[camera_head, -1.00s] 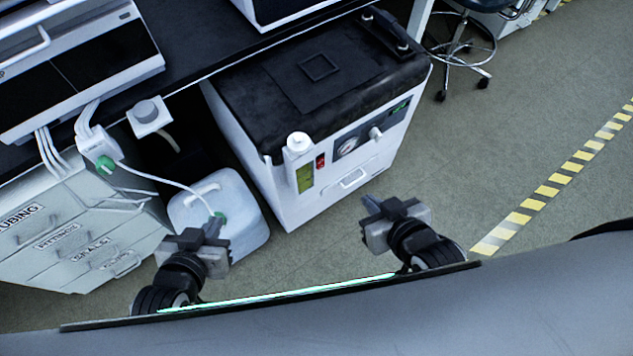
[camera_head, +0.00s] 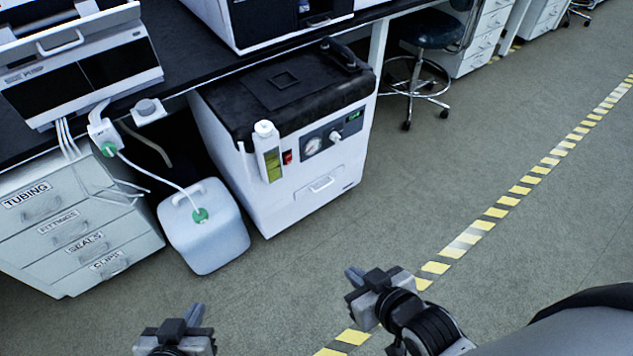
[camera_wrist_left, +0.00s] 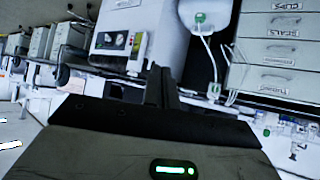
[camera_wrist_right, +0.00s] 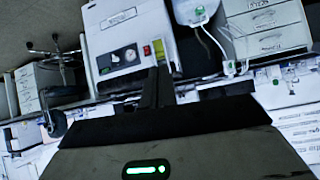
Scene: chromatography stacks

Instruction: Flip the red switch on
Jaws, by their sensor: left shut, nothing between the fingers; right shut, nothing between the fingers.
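The red switch (camera_head: 287,157) is small and sits on the front of a white cabinet unit (camera_head: 300,200) with a black top, between a yellow-green sight tube (camera_head: 271,163) and a round gauge (camera_head: 313,146). Whether it is on or off is too small to tell. The switch also shows in the right wrist view (camera_wrist_right: 147,50). My left gripper (camera_head: 196,312) is shut and empty at the bottom of the head view, well short of the unit. My right gripper (camera_head: 353,275) is shut and empty, lower right of the unit and apart from it.
A white jug (camera_head: 205,240) with a green cap and tube stands on the floor left of the unit. A labelled drawer cabinet (camera_head: 75,235) is further left. A stool (camera_head: 416,85) stands behind right. The floor right of the unit is clear, with a yellow-striped line (camera_head: 490,220).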

